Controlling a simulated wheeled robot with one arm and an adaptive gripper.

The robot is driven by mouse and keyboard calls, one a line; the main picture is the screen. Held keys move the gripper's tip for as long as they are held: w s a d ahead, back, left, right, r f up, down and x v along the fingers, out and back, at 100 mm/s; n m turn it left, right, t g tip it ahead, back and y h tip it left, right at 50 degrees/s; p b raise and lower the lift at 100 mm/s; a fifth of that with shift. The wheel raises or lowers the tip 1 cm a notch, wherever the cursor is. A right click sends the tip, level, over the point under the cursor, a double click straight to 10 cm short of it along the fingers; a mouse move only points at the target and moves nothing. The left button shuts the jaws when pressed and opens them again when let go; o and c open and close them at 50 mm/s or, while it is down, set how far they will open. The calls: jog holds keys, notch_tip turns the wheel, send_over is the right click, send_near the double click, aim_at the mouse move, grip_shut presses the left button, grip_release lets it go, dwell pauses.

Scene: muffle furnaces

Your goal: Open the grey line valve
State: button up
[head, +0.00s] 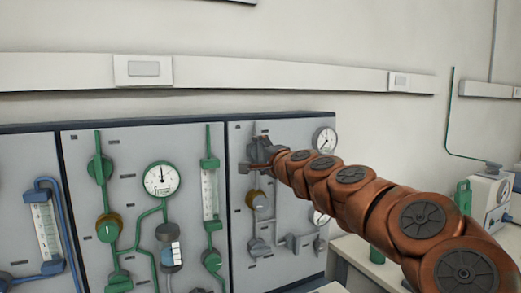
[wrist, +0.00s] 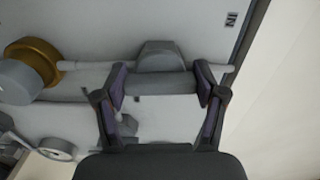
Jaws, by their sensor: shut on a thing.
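The grey line valve is on the right-hand panel. In the head view its grey body (head: 262,144) shows at the top of the grey line, partly covered by my gripper (head: 258,166). In the wrist view its grey handle bar (wrist: 160,84) lies crosswise between the fingers of my gripper (wrist: 160,92), which is shut on it with one pad at each end. The rounded valve body (wrist: 160,56) is just behind the bar, on a pale pipe. How far the valve is turned cannot be told.
A brass-collared grey knob (head: 257,200) is lower on the same line. A gauge (head: 325,140) is at the panel's upper right. The green-line panel (head: 135,200) stands to the left. A bench with a small device (head: 488,195) is at the right.

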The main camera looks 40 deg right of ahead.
jog(key=shift+m, duration=0.5)
jog(key=o, duration=1.1)
jog(key=shift+o, duration=0.2)
jog(key=v, duration=1.2)
dwell(0.4)
